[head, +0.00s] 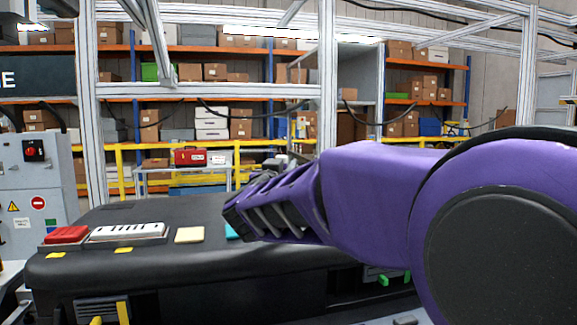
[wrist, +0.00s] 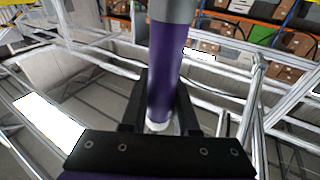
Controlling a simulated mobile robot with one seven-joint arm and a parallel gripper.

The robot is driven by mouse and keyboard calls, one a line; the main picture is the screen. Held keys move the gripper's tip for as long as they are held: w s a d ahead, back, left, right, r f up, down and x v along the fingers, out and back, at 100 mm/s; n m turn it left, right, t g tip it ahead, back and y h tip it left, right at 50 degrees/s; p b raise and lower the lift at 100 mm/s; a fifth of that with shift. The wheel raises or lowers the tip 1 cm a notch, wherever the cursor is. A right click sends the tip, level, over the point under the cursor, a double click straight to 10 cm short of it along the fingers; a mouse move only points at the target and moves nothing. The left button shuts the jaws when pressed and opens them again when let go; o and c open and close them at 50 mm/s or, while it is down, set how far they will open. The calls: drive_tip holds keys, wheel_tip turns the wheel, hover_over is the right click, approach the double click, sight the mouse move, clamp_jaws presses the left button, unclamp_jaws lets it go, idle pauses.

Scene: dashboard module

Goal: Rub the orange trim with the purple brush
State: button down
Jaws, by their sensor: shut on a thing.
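My gripper (wrist: 160,100) is shut on the purple brush (wrist: 168,75), whose thick purple shaft with a grey part at the top stands between the two black fingers in the wrist view. The brush's bristles do not show. In the head view my purple arm reaches in from the right, over the black dashboard (head: 200,255). The arm hides part of the dashboard, and the brush cannot be made out there. I cannot make out the orange trim in either view.
On the dashboard's left lie a red block (head: 67,234), a white slotted piece (head: 127,231), a cream pad (head: 189,235) and a partly hidden teal piece (head: 232,231). Metal frame posts (head: 328,80) rise behind it. A grey control cabinet (head: 33,175) stands at left.

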drive_tip(key=shift+s+d+r, duration=0.1)
drive_tip(key=shift+s+d, duration=0.2)
drive_tip(key=shift+s, duration=0.7)
drive_tip(key=shift+s+d+r, duration=0.1)
drive_tip(key=shift+s+d, duration=0.15)
drive_tip(key=shift+s, duration=0.7)
drive_tip(key=shift+w+f, duration=0.1)
drive_tip(key=shift+w+a+f+p, duration=0.1)
drive_tip(key=shift+w+a+p, duration=0.15)
drive_tip(key=shift+w, duration=0.4)
drive_tip(key=shift+w+a+p, duration=0.1)
drive_tip(key=shift+w+p, duration=0.3)
drive_tip(key=shift+w, duration=0.2)
drive_tip(key=shift+w+a+f+p, duration=0.1)
drive_tip(key=shift+w+a+p, duration=0.15)
drive_tip(key=shift+w, duration=0.4)
drive_tip(key=shift+r, duration=0.15)
wheel_tip(320, 180, up, 6)
drive_tip(key=p, duration=0.5)
drive_tip(key=shift+p, duration=0.35)
wheel_tip(320, 180, up, 3)
drive_tip(key=p, duration=0.3)
